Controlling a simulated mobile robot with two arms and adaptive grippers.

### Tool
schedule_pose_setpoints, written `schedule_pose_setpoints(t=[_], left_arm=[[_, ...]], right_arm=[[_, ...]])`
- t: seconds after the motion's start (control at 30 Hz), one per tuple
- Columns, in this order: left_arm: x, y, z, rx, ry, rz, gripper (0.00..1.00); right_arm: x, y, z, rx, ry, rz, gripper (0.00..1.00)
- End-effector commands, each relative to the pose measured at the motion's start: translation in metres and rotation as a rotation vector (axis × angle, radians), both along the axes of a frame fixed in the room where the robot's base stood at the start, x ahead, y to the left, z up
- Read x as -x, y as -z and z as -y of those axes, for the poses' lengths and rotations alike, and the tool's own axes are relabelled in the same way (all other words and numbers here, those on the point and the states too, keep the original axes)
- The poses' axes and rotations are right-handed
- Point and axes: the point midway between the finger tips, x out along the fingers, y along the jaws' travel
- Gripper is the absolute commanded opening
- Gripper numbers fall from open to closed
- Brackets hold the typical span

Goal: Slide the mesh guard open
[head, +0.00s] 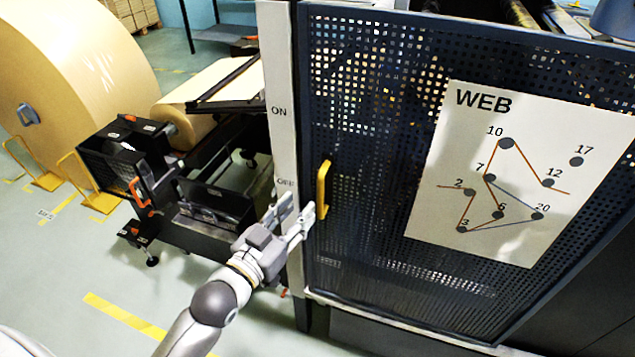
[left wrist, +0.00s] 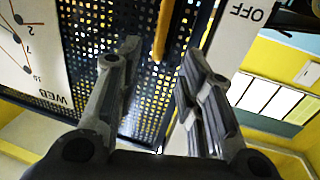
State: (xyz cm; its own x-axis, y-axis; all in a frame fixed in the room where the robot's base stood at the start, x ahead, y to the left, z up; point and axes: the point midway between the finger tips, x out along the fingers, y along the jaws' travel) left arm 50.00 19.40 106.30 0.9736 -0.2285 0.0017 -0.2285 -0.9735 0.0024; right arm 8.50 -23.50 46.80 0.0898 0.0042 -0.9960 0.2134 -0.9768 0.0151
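The mesh guard (head: 375,165) is a dark perforated panel filling the middle and right of the head view. A yellow handle (head: 322,190) stands upright near its left edge. My left gripper (head: 300,214) is just left of the handle's lower end, with its fingers pointing up and right. In the left wrist view the fingers (left wrist: 158,62) are spread apart with nothing between their tips. The yellow handle (left wrist: 163,28) shows beyond the tips there, in line with the gap. Whether a finger touches it I cannot tell. My right gripper is in neither view.
A white post (head: 280,110) marked ON and OFF stands left of the guard. A white WEB sheet (head: 520,175) is on the mesh. A large kraft roll (head: 75,85) and a black roll stand (head: 125,160) are at left.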

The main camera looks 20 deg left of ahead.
Motion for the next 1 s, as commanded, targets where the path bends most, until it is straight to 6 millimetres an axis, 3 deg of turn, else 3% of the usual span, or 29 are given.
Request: schedule_pose_setpoints(t=[0.5, 0.7, 1.0], left_arm=[[-0.079, -0.002, 0.019, 0.0, 0.0, 0.001, 0.35], [-0.093, 0.0, 0.022, 0.0, 0.0, -0.001, 0.35], [-0.095, 0.0, 0.023, 0.0, 0.0, -0.001, 0.35]], right_arm=[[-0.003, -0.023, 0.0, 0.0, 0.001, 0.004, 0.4], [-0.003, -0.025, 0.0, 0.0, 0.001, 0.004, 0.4], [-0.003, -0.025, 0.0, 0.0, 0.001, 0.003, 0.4]])
